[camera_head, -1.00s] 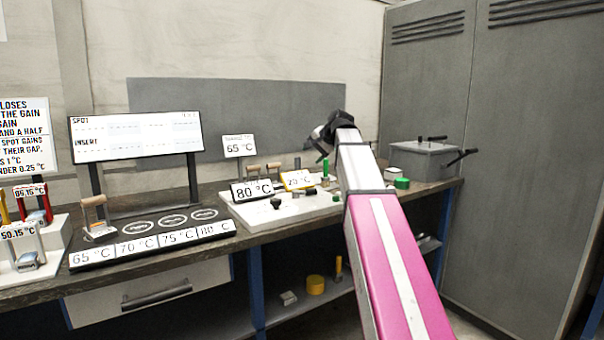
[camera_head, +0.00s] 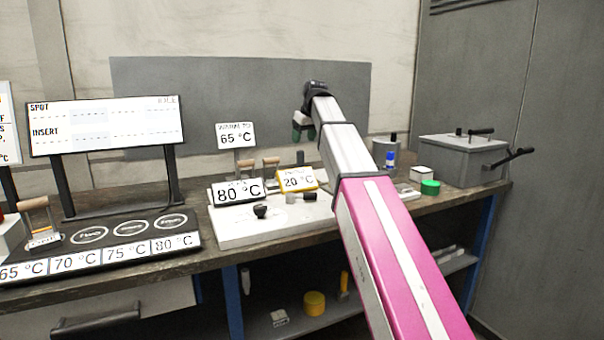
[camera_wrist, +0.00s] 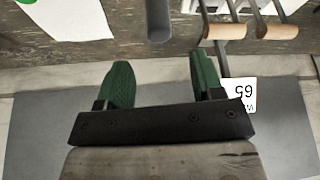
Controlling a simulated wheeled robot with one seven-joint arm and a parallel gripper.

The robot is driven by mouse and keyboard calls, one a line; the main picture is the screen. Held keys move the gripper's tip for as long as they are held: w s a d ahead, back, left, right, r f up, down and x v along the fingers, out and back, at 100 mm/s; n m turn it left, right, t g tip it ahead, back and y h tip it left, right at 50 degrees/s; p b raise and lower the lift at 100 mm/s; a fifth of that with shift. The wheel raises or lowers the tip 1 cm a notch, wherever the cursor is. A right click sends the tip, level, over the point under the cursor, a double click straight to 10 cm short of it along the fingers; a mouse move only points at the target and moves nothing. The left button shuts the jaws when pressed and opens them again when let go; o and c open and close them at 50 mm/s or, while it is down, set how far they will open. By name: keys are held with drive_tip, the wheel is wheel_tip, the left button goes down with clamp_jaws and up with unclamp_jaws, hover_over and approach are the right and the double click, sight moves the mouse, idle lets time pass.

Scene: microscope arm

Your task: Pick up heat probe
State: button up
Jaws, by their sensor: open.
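My gripper (camera_head: 303,132) hangs with its green fingers down above the back of the white board (camera_head: 250,232). In the wrist view its fingers (camera_wrist: 160,68) are apart with nothing between them. A grey cylinder (camera_wrist: 158,20) lies beyond the fingertips at the top of that view, roughly in line with the gap. Wooden-handled tools stand beside it, one (camera_wrist: 223,32) close to a fingertip; in the head view they (camera_head: 271,163) stand behind the 80 °C and 20 °C cards. I cannot tell for certain which object is the heat probe.
Left on the bench is a black rack (camera_head: 105,255) with temperature labels, below a white display (camera_head: 105,125). Right are a blue item (camera_head: 390,158), a green cylinder (camera_head: 430,187) and a grey box (camera_head: 465,160). A 65 °C sign (camera_head: 236,136) stands near my gripper.

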sight(301, 151)
drive_tip(key=x, duration=0.3)
drive_tip(key=shift+w+f, duration=0.15)
drive_tip(key=shift+f, duration=0.1)
drive_tip(key=shift+s+x, duration=0.1)
drive_tip(key=shift+x, duration=1.25)
drive_tip(key=shift+s+x, duration=0.15)
drive_tip(key=shift+x, duration=1.2)
drive_tip(key=shift+f, duration=0.1)
drive_tip(key=c, duration=1)
